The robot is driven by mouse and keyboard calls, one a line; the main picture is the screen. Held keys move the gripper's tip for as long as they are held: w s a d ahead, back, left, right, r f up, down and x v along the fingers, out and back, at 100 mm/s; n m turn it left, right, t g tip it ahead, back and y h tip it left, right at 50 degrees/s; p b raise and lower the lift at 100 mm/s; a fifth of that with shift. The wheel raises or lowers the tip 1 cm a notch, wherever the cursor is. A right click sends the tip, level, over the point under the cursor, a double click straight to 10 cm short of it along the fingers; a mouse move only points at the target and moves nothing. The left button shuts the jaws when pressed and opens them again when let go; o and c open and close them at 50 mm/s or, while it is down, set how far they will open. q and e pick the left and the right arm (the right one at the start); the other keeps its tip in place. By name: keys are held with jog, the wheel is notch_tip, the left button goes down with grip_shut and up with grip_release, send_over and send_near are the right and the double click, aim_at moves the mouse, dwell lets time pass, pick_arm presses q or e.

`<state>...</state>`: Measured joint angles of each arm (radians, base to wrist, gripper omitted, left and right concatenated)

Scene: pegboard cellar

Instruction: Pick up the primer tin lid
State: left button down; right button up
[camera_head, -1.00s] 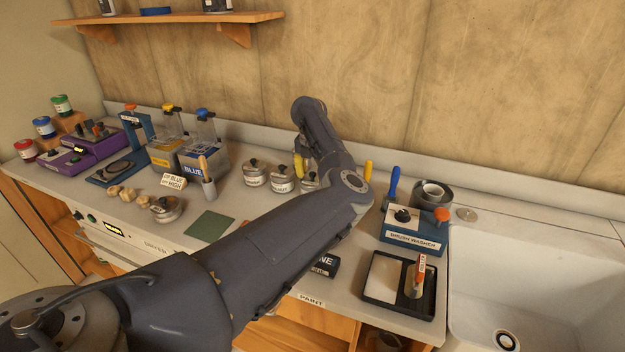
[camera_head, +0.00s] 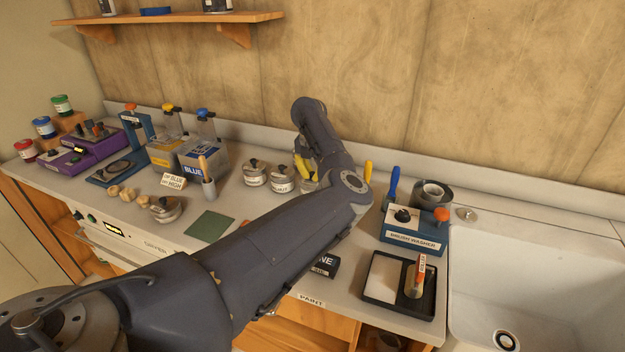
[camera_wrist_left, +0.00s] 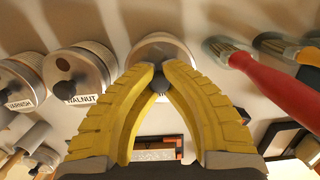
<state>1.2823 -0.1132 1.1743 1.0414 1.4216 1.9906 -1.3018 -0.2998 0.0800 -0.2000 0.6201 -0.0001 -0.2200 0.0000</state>
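In the left wrist view, a pale round tin lid (camera_wrist_left: 155,50) with a small dark knob (camera_wrist_left: 158,78) lies between the yellow fingertips of my left gripper (camera_wrist_left: 160,72). The fingers are drawn in on both sides of the knob and look shut on it. The tin's label is hidden, so I cannot read "primer". In the head view my left gripper (camera_head: 304,168) is at this third tin (camera_head: 309,184), which my arm partly covers. The lid looks seated on its tin. My right gripper is not in view.
The varnish tin (camera_wrist_left: 20,82) and walnut tin (camera_wrist_left: 78,75) stand close beside it. A red-handled brush (camera_wrist_left: 275,85) lies on the other side. In the head view, the brush washer (camera_head: 413,230), a black tray (camera_head: 400,308) and the sink (camera_head: 530,270) are at right.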

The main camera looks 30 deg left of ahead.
aim_at(312, 173)
pick_arm(q)
jog(key=shift+r, duration=0.1)
notch_tip(312, 173, up, 8)
jog(key=shift+r, duration=0.25)
jog(key=shift+s+f, duration=0.1)
jog(key=shift+f, duration=3.9)
jog(key=shift+f, duration=0.2)
jog(key=c, duration=0.9)
grip_release()
jog(key=shift+r, duration=0.1)
jog(key=shift+r, duration=3.35)
